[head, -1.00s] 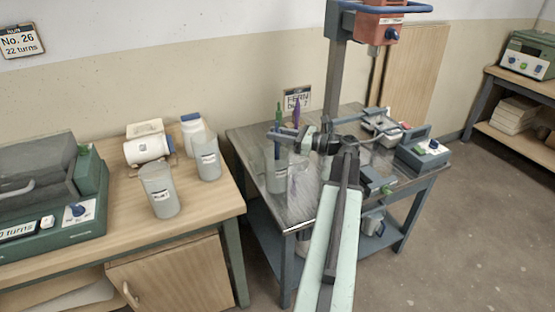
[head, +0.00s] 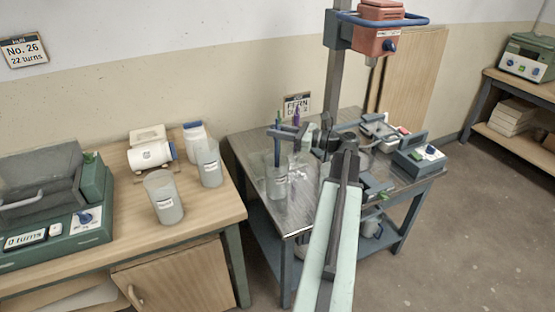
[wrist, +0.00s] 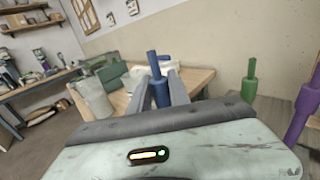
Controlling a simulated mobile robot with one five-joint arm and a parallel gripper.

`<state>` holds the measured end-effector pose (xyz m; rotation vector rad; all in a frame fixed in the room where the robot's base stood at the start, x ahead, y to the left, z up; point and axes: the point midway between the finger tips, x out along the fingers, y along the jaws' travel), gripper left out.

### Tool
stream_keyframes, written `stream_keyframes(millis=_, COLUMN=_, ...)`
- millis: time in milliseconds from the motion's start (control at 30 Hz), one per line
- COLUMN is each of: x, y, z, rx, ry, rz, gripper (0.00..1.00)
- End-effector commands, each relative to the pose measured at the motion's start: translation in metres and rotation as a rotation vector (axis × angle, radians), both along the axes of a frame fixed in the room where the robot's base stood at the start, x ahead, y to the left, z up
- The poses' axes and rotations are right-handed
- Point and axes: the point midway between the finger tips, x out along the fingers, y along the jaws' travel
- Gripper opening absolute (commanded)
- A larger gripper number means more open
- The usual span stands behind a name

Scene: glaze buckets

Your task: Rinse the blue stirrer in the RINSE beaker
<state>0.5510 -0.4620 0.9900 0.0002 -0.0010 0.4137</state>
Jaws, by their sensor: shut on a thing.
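The blue stirrer (wrist: 159,92) stands between my gripper's fingers in the wrist view, its thin top rising above them. My gripper (head: 280,132) is shut on it. In the head view the blue stirrer (head: 277,151) hangs upright in line with a clear labelled beaker (head: 277,185) on the metal table; I cannot tell whether its lower end is inside. Two similar beakers stand on the wooden bench, a front one (head: 164,198) and a back one (head: 209,165). Their labels are too small to read, so I cannot tell which is RINSE.
A green stirrer (wrist: 249,84) and a purple stirrer (wrist: 304,108) stand right of my gripper in the wrist view. A gap separates bench and metal table (head: 245,150). A red-headed column (head: 378,38) rises behind.

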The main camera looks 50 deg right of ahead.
Motion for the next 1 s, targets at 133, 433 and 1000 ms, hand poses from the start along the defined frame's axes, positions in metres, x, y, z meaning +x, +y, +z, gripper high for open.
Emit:
stream_keyframes(millis=133, x=0.0, y=0.0, z=0.017, rx=0.0, ry=-0.001, rz=0.0, gripper=0.0)
stream_keyframes(millis=433, x=0.0, y=0.0, z=0.041, rx=0.0, ry=-0.001, rz=0.0, gripper=0.0)
stream_keyframes(millis=1000, x=0.0, y=0.0, z=0.087, rx=0.0, ry=-0.001, rz=0.0, gripper=0.0)
